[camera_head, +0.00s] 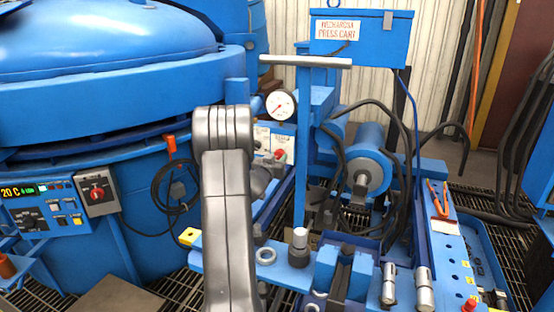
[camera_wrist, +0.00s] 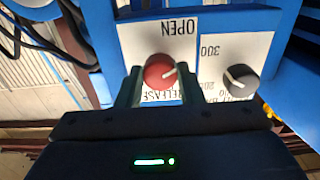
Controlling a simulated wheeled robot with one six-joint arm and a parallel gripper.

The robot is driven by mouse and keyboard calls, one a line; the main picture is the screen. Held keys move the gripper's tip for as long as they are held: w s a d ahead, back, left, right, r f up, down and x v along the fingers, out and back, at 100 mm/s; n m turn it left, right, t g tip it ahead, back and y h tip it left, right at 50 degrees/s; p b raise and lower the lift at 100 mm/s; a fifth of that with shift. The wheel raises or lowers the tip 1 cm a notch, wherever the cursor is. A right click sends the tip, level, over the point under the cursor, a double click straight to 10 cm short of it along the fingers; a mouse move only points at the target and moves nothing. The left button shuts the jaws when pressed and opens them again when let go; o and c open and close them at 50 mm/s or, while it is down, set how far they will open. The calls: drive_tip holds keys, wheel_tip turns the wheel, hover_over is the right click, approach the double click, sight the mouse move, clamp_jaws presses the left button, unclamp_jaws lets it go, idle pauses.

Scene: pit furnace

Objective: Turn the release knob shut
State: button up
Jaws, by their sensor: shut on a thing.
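The red release knob (camera_wrist: 159,71) sits on a white label plate in the wrist view, with upside-down words OPEN above it and RELEASE below it. A pale pointer mark on the knob points to the right in that view. My gripper (camera_wrist: 160,84) has its two dark green fingers on either side of the knob, shut on it. In the head view the red knob (camera_head: 279,154) shows small on the white panel beside my grey arm. My gripper is mostly hidden behind the arm there.
A black knob (camera_wrist: 240,81) with a pressure scale sits close right of the red one in the wrist view. The round gauge (camera_head: 281,105) is above the panel. The blue press cart column (camera_head: 304,150) stands right of it, and the furnace (camera_head: 100,70) fills the left.

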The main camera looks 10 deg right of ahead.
drive_tip(key=shift+m+b, duration=0.3)
drive_tip(key=m+b, duration=0.3)
drive_tip(key=m, duration=0.1)
drive_tip(key=shift+f, duration=0.2)
drive_tip(key=m+b, duration=0.4)
drive_tip(key=m, duration=0.2)
drive_tip(key=shift+a+m, duration=0.1)
drive_tip(key=shift+m, duration=0.3)
drive_tip(key=m+b, duration=0.4)
drive_tip(key=m, duration=0.2)
drive_tip(key=shift+r+b, duration=0.1)
drive_tip(key=shift+b, duration=0.2)
drive_tip(key=m+b, duration=0.3)
drive_tip(key=m, duration=0.3)
drive_tip(key=shift+r, duration=0.1)
drive_tip(key=o, duration=1)
drive_tip(key=shift+r, duration=0.1)
drive_tip(key=shift+c, duration=0.2)
